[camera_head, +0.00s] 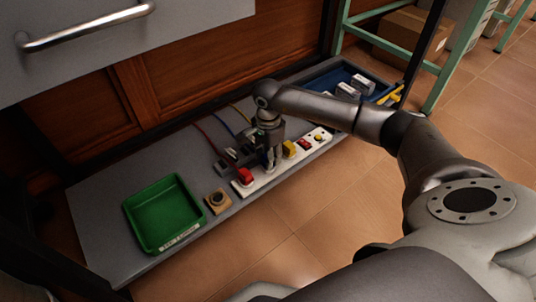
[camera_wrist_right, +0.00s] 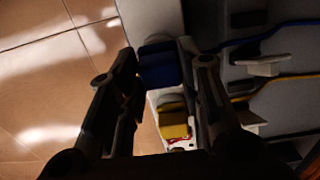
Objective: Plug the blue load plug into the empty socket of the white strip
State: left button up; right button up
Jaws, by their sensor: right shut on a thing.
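The white strip (camera_head: 263,182) lies along the front edge of the grey board. A red plug (camera_head: 245,176) stands in its left end and a yellow plug (camera_head: 289,149) farther right. My right gripper (camera_head: 270,163) points down over the strip between these two plugs. In the right wrist view it is shut on the blue load plug (camera_wrist_right: 160,66), which sits between the fingertips. The yellow plug (camera_wrist_right: 173,122) is close beside it on the strip. The socket under the blue plug is hidden, and I cannot tell whether the plug is seated. My left gripper is not in view.
A green tray (camera_head: 130,213) and a small tan block with a dark round top (camera_head: 217,201) are left of the strip. Red, blue and yellow cables run behind it. A blue bin (camera_head: 322,82) with boxes is at the right end. A drawer front (camera_head: 190,20) overhangs the upper left.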

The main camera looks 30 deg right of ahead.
jog(key=shift+f, duration=0.15)
jog(key=o, duration=1.1)
jog(key=shift+o, duration=0.2)
jog(key=o, duration=0.4)
jog(key=shift+o, duration=0.2)
